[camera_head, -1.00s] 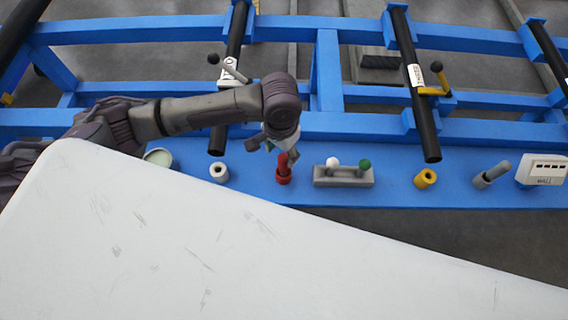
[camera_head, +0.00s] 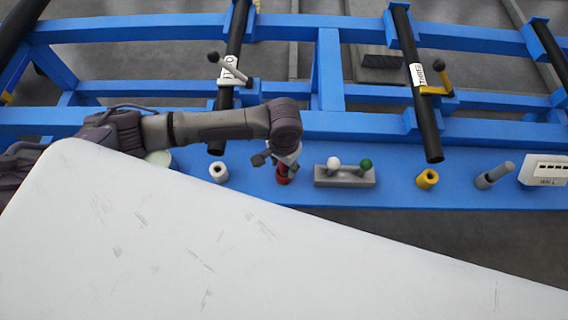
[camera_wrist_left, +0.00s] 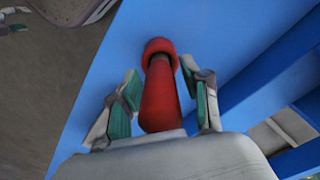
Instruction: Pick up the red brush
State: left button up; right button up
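The red brush stands in a red ring-shaped holder (camera_head: 282,180) on the blue shelf; in the head view my gripper hides most of the brush. In the left wrist view the red brush (camera_wrist_left: 160,98) rises toward the camera between my fingers, its far end in the red holder (camera_wrist_left: 159,46). My left gripper (camera_head: 283,162) is over the brush. In the left wrist view the left gripper (camera_wrist_left: 163,105) is open, one finger on each side of the brush, with gaps visible on both sides. My right gripper is not in view.
On the blue shelf (camera_head: 395,190) stand a white ring (camera_head: 218,172), a grey block (camera_head: 345,178) with white and green knobs, a yellow ring (camera_head: 427,179), a grey cylinder (camera_head: 494,175) and a white box (camera_head: 546,171). Black pipes (camera_head: 427,115) overhang the shelf. A pale surface (camera_head: 200,250) fills the foreground.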

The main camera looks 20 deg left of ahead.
pick_arm(q)
grip_shut()
notch_tip(320, 180, up, 10)
jog(key=shift+r+p, duration=0.1)
jog(key=shift+p, duration=0.5)
